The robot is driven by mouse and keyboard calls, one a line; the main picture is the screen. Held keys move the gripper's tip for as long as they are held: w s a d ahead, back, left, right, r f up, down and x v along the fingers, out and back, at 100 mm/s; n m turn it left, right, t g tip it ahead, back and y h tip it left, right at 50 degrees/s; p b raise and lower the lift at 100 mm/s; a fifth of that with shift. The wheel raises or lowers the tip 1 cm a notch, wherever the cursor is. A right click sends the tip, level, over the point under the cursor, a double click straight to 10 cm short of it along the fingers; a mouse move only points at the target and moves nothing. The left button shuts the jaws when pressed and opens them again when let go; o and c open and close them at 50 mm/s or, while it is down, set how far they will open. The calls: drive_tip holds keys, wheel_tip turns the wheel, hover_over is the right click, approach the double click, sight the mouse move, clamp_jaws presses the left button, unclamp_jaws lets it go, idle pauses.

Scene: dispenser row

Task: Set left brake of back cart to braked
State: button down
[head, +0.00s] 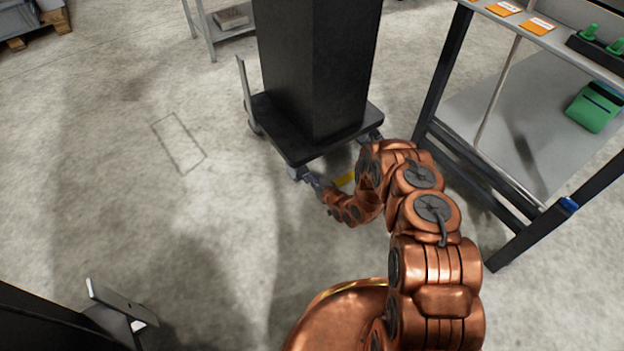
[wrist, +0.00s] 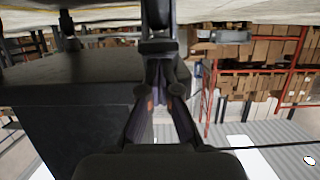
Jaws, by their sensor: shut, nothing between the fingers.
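The cart in the upper middle of the head view has a black base (head: 345,148) carrying a tall black box (head: 315,70). One caster (head: 298,173) shows at its near corner, and another caster (head: 372,136) shows at its right corner. My gripper (head: 315,182) is low beside the near caster, at or very close to it; contact cannot be told. In the wrist view my gripper (wrist: 159,50) is shut with nothing between its fingers. The dark cart body (wrist: 75,110) fills the left there. The brake lever and its setting cannot be made out.
A workbench frame (head: 475,175) stands close on the right, with a green bin (head: 594,107) on its lower shelf. Part of another dark cart (head: 50,325) shows at the lower left. Open concrete floor (head: 150,200) lies left. Racks with boxes (wrist: 265,50) show in the wrist view.

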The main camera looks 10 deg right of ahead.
drive_tip(key=shift+r+p, duration=0.3)
drive_tip(key=shift+r, duration=0.4)
drive_tip(key=p+v, duration=0.4)
drive_tip(key=v, duration=0.7)
drive_tip(key=shift+s, duration=0.4)
drive_tip(key=shift+d, duration=0.1)
